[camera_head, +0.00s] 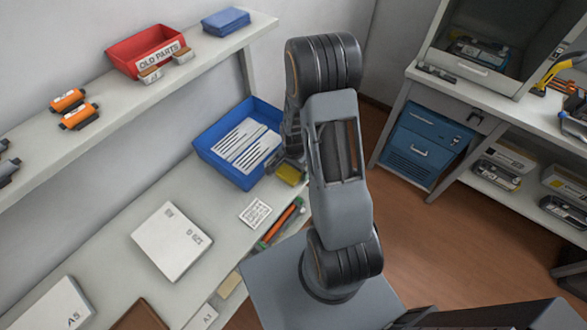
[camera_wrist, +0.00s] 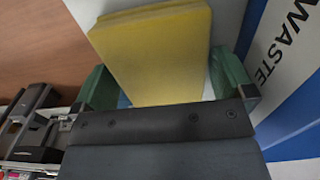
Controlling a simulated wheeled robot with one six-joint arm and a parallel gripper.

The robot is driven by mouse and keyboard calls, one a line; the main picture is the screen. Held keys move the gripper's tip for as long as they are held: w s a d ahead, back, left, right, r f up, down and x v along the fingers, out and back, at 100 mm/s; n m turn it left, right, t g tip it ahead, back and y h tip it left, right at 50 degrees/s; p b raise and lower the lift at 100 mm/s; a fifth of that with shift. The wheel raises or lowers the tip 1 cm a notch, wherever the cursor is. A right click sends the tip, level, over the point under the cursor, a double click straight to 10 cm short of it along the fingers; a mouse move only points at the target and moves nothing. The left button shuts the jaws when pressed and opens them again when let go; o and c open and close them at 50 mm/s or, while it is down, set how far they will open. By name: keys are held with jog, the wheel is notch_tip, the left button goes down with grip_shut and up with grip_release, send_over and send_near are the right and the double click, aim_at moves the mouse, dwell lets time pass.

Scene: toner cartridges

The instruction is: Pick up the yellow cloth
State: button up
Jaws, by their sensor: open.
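The yellow cloth (camera_wrist: 155,50) is a flat folded pad. In the wrist view it fills the upper middle and reaches down between the two green fingers of my gripper (camera_wrist: 164,82). The fingers are apart, one on each side of the cloth; I cannot tell if either touches it. In the head view the cloth (camera_head: 288,174) shows as a small yellow patch at the bench's right edge, beside the blue bin. My gripper (camera_head: 290,162) is just over it there, partly hidden by my arm.
The blue bin (camera_head: 204,148) holds white striped sheets and stands close by the cloth. Its wall, lettered WASTE, shows in the wrist view (camera_wrist: 285,45). A label sheet (camera_head: 255,213), a tool tray (camera_head: 281,226) and a white box (camera_head: 172,241) lie nearer on the bench.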

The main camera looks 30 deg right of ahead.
jog(key=shift+c, duration=0.2)
jog(key=c, duration=0.7)
jog(key=shift+r, duration=0.65)
jog(key=s+d+r, duration=0.2)
jog(key=s+r, duration=0.2)
jog(key=s+d+r+b, duration=0.1)
jog(key=s+d+r, duration=0.1)
jog(key=s+r, duration=0.1)
jog(key=s+d+r, duration=0.1)
jog(key=s+r, duration=0.3)
jog(key=s, duration=0.1)
jog(key=shift+s+d+r, duration=0.3)
jog(key=shift+s+d, duration=0.1)
